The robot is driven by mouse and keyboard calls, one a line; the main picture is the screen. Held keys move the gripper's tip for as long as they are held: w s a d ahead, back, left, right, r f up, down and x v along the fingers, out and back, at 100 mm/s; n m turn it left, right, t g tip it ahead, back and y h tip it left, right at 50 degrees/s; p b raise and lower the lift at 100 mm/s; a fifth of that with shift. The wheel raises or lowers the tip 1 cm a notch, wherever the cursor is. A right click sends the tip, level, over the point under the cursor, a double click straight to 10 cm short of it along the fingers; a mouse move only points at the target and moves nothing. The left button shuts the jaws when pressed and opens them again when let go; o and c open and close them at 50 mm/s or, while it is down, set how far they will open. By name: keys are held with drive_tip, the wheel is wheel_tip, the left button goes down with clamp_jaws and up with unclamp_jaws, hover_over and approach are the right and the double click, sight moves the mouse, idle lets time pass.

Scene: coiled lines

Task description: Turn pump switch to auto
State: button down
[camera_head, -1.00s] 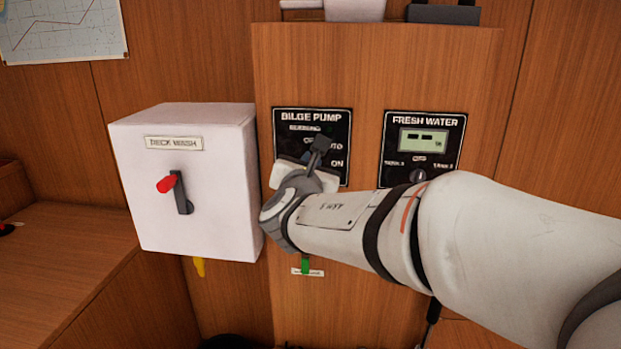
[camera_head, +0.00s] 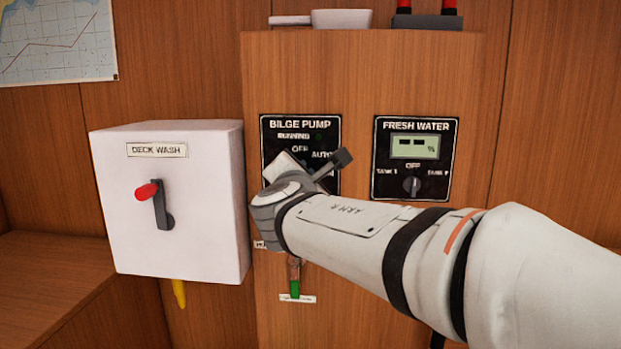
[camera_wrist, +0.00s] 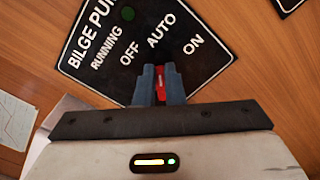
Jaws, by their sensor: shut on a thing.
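The black bilge pump panel (camera_head: 325,125) is on the wooden cabinet front, with RUNNING, OFF, AUTO and ON labels. It shows tilted in the wrist view (camera_wrist: 205,65). My gripper (camera_wrist: 160,72) is at the panel, its two blue-grey fingers shut on the red pump switch (camera_wrist: 161,86), below the OFF and AUTO labels in the wrist view. Most of the switch is hidden between the fingers, so I cannot tell which label it points to. In the head view my wrist covers the switch and part of the panel.
A white deck wash box (camera_head: 200,225) with a red-tipped lever (camera_head: 158,203) juts out left of the panel. The fresh water panel (camera_head: 440,180) with a small knob is to the right. A green-handled item (camera_head: 295,288) hangs below my wrist.

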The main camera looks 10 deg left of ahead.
drive_tip(key=c, duration=1.5)
unclamp_jaws()
drive_tip(key=shift+s, duration=0.1)
drive_tip(key=s, duration=0.4)
drive_tip(key=s+p, duration=0.1)
drive_tip(key=s, duration=0.2)
drive_tip(key=shift+s+d, duration=0.2)
drive_tip(key=shift+s, duration=0.15)
